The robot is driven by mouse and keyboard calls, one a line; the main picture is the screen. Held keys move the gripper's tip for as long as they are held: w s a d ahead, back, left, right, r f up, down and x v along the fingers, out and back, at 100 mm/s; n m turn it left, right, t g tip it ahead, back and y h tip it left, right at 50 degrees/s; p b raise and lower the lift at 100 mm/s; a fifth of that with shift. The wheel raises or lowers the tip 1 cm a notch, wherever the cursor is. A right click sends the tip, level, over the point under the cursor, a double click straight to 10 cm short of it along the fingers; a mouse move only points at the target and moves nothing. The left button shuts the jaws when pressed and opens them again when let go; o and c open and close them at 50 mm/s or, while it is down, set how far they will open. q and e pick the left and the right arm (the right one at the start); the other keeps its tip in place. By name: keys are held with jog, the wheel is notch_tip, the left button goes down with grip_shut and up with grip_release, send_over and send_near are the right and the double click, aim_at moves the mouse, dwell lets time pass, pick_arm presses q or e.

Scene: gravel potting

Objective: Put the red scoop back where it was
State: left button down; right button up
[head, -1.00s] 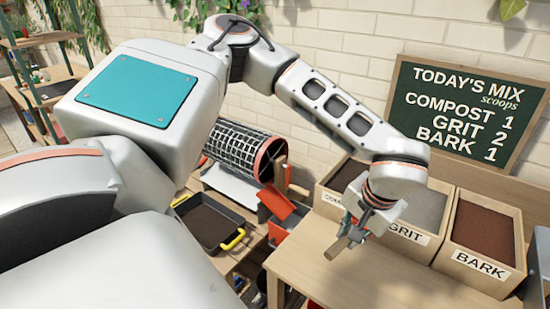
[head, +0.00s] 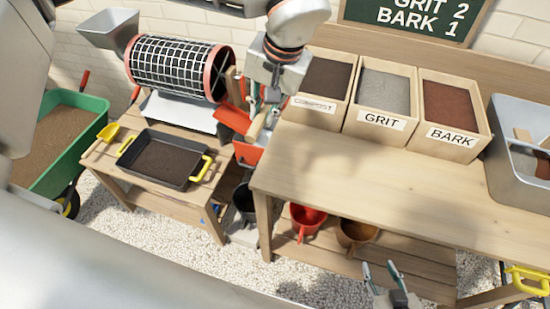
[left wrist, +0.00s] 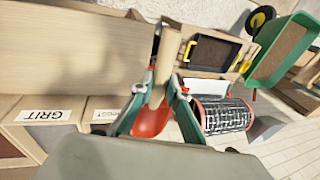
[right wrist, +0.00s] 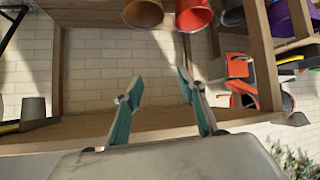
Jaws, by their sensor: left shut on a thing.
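My left gripper (head: 268,108) is shut on the wooden handle of the red scoop (left wrist: 152,122), just left of the compost bin. In the left wrist view the handle (left wrist: 166,62) stands between the fingers, with the red bowl near the palm. In the head view the handle (head: 256,126) shows below the gripper; the bowl is hard to tell from red parts behind it. My right gripper (head: 388,277) is open and empty in front of the table's lower shelf; the right wrist view shows its fingers (right wrist: 158,84) apart.
Compost (head: 325,80), grit (head: 382,95) and bark (head: 452,108) bins line the table (head: 400,170). A grey tub (head: 510,180) stands right. At left are a mesh drum (head: 178,67), a black tray (head: 162,168) and a yellow scoop (head: 110,131). Red (head: 306,220) and orange (head: 357,233) pots sit below.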

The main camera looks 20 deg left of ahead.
pick_arm(q)
jog(key=f, duration=0.6)
jog(key=d+f, duration=0.1)
jog(key=f, duration=1.2)
jog(key=shift+s+d+f, duration=0.1)
jog(key=shift+d+f, duration=0.1)
jog(key=shift+d, duration=0.15)
jog(key=shift+f, duration=0.1)
jog(key=c, duration=2)
grip_release()
jog(key=shift+o, duration=0.2)
jog(key=v, duration=1.2)
jog(key=shift+b, duration=0.35)
